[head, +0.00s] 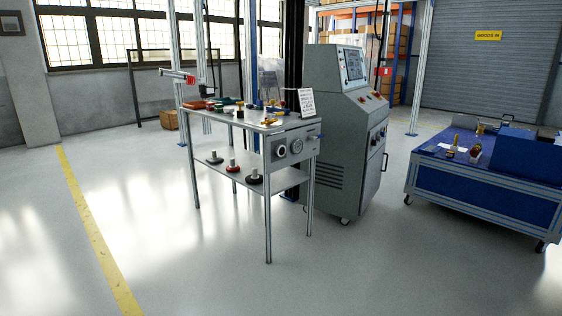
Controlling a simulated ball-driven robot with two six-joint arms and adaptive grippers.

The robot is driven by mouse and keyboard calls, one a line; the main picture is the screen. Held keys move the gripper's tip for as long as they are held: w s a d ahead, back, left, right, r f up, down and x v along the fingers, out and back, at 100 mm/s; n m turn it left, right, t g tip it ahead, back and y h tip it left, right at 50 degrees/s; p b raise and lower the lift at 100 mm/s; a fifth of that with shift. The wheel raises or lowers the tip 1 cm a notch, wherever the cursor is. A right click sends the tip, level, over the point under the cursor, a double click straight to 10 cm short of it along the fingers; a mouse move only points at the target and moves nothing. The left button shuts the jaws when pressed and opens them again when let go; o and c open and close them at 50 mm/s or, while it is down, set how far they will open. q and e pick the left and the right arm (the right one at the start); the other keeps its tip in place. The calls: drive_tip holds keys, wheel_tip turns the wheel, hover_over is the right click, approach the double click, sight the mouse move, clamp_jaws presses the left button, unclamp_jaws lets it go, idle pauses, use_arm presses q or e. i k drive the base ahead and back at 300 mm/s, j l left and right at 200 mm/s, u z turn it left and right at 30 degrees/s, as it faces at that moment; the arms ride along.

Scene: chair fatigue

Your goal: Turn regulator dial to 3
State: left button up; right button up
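A grey metal table (267,203) stands left of centre in the head view. A small grey panel (289,147) is fixed on its near right side, just under the top. The panel carries two round parts: a gauge or dial (281,151) on the left and a darker-rimmed dial (297,145) on the right. I cannot tell for sure which is the regulator dial, and no numbers or pointer setting can be read at this size. Neither of my grippers shows in the view.
Coloured small parts and a paper sign (306,102) stand on the tabletop; several discs with stems sit on the lower shelf. A grey control cabinet (345,140) stands close to the table's right. A blue cart (484,185) is at right. The floor in front is clear.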

sight(280, 150)
drive_tip(key=i+j+u, duration=0.1)
drive_tip(key=i, duration=1.3)
